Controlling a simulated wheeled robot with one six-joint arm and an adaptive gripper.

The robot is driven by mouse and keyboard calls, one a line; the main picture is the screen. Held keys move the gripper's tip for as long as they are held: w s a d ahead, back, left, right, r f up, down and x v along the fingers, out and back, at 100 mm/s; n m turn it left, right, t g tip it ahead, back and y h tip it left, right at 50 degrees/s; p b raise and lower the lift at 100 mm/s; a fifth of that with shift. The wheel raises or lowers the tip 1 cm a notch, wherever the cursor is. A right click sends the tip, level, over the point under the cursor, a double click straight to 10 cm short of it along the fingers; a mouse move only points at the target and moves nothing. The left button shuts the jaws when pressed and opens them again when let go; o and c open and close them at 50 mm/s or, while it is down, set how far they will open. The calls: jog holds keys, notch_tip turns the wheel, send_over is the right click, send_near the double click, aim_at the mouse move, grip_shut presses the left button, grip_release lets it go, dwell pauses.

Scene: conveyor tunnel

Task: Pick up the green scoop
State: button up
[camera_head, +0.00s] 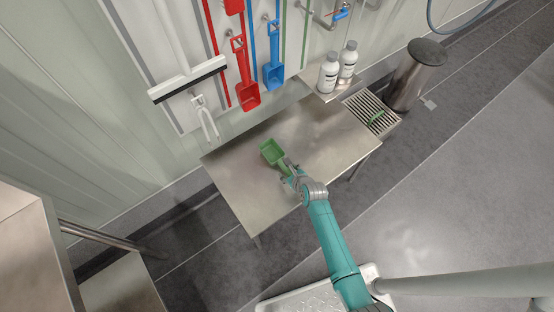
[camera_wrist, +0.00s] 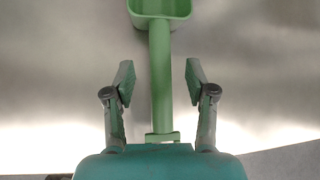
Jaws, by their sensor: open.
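The green scoop (camera_head: 272,152) lies on the steel table (camera_head: 235,185) in the head view, its handle pointing toward my arm. In the wrist view the scoop (camera_wrist: 160,70) has its tray at the top edge and its handle running down between my two fingers. My gripper (camera_wrist: 160,85) is open, one finger on each side of the handle, with a visible gap on both sides. In the head view my gripper (camera_head: 288,174) is at the handle end and partly covers it. The tray's far end is cut off in the wrist view.
Two white bottles (camera_head: 328,73) stand on a small shelf behind the table. Red (camera_head: 247,92) and blue (camera_head: 273,75) scoops and a squeegee (camera_head: 187,80) hang on the wall.

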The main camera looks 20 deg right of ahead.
aim_at(286, 168)
jog(key=shift+x, duration=2.5)
jog(key=shift+w+r, duration=0.15)
grip_shut()
